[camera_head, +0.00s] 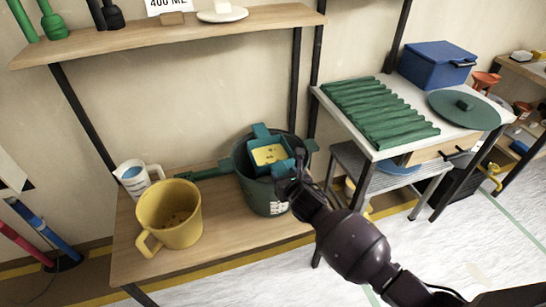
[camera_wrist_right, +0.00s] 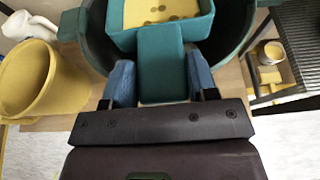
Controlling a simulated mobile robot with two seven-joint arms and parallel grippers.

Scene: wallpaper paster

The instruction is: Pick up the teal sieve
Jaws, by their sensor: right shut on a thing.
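The teal sieve (camera_head: 269,142) is a square teal frame with a yellow, spotted inside. It sits at the mouth of a dark green bucket (camera_head: 262,203) on the wooden shelf. In the right wrist view the sieve (camera_wrist_right: 191,27) shows at the top, with a teal tab pointing at my gripper. My right gripper (camera_wrist_right: 161,80) is shut on this tab, a blue fingertip on each side. In the head view my right gripper (camera_head: 291,178) is at the bucket's front right rim. Whether the sieve rests on the bucket is hidden. My left gripper is not in view.
A yellow mug-like pail (camera_head: 170,218) and a white measuring jug (camera_head: 134,178) stand left of the bucket. A teal-green handle (camera_head: 205,173) reaches left from the bucket's rim. An upper shelf (camera_head: 170,32) hangs above. A table (camera_head: 381,150) with green rolls stands right.

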